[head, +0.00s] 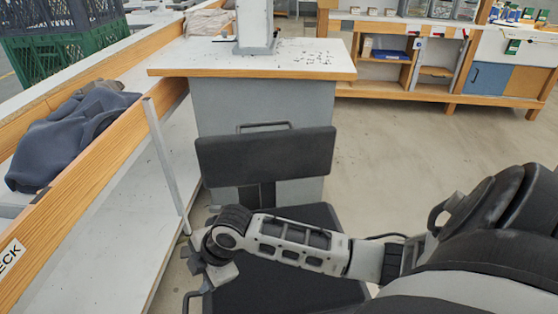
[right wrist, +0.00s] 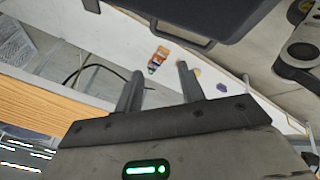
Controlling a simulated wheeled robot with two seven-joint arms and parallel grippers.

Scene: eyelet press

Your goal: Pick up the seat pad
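A flat black seat pad (head: 285,287) lies below an upright black backrest (head: 265,155) in front of the workbench. My right forearm crosses over part of the seat. My right gripper (head: 212,272) is at the seat's left edge, pointing down and away, and its fingertips are hard to make out in the head view. In the right wrist view its two fingers (right wrist: 160,72) stand apart with nothing between them. A dark slab (right wrist: 215,12), apparently the seat, shows at the top there, beyond the fingertips, with a thin loop (right wrist: 185,40) at its edge. My left gripper is not in view.
The workbench (head: 310,72) with small scattered parts stands behind the backrest. A wood-edged table (head: 95,165) with a dark cloth bundle (head: 70,135) runs along the left. Green and black crates (head: 60,55) stand at upper left. Open floor (head: 410,150) lies to the right.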

